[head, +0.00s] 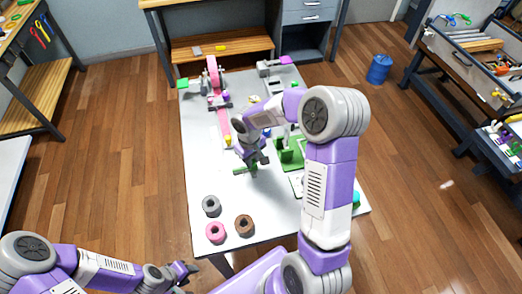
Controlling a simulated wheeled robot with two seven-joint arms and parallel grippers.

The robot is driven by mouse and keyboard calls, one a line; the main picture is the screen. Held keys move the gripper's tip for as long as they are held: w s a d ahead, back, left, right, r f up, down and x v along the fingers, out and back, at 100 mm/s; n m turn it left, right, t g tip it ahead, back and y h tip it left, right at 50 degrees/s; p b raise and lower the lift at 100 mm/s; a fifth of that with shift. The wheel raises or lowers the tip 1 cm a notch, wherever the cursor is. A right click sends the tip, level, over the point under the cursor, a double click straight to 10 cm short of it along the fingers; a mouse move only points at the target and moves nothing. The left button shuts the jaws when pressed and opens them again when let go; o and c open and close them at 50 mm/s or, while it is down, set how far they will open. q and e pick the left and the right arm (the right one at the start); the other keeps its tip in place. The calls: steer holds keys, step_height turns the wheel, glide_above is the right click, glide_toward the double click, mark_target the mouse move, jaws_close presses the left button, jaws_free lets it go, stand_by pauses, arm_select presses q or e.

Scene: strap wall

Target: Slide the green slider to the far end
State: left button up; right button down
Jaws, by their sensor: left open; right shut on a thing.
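My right gripper (251,160) reaches over the white table and is shut on a small green piece (243,170), which looks like the green slider. The gripper's fingers hide part of it, and I cannot tell how far along any track it sits. A larger green block-like fixture (291,156) stands just right of it, partly hidden behind my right arm. My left gripper (187,270) is open and empty, low at the front, off the table's near left corner.
A pink strap (223,122) runs from a pink wheel (213,72) at the back left. The table's left edge strip is mostly clear.

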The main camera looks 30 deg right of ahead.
steer(key=shift+s+a, duration=0.25)
steer(key=shift+s, duration=0.55)
steer(key=shift+f, duration=0.1)
steer(key=c, duration=0.9)
jaws_free()
steer(key=shift+w, duration=0.1)
steer(key=shift+r, duration=0.3)
step_height(320, 180, up, 7)
steer(key=shift+a+r+p, duration=0.1)
steer(key=shift+a+p, duration=0.05)
steer(key=shift+p, duration=0.5)
